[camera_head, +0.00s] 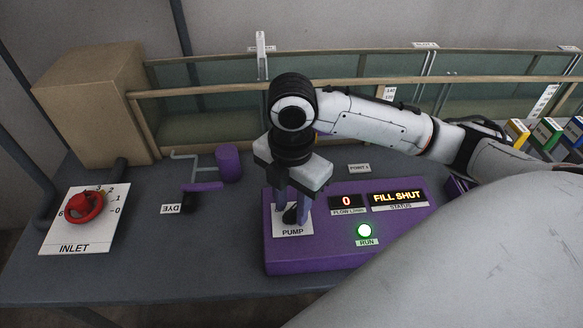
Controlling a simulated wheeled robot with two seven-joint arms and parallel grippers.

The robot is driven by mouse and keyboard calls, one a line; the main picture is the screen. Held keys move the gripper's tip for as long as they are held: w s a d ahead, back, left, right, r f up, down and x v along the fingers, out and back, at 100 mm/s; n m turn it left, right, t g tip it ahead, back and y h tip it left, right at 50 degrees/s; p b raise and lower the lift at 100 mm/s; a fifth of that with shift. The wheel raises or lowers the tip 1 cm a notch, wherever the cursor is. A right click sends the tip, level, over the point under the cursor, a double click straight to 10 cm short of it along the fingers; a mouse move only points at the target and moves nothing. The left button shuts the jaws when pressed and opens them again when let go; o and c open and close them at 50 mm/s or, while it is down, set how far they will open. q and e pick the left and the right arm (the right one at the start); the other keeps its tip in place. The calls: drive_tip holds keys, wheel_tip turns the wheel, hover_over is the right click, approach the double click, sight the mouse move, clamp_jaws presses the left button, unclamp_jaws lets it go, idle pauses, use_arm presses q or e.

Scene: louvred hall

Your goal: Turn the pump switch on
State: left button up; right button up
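The pump switch (290,215) is a small black knob on a white plate marked PUMP, at the left end of a purple control box (320,257). My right gripper (291,212) points down over it, with one finger on each side of the knob. The fingers appear closed on the knob and partly hide it, so its exact setting is hard to read. The flow display (347,201) reads 0 and the status display (398,197) reads FILL SHUT. My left gripper is not in view.
A red INLET dial (84,207) sits on a white plate at the left. A purple cylinder (229,163) and a DYE label (170,209) lie between. A glass-walled channel (215,125) runs along the back. Coloured binder-like blocks (546,132) stand at the right.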

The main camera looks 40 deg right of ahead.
sight(291, 210)
drive_tip(key=shift+r, duration=3.35)
wheel_tip(291, 210, up, 10)
drive_tip(key=shift+r, duration=0.15)
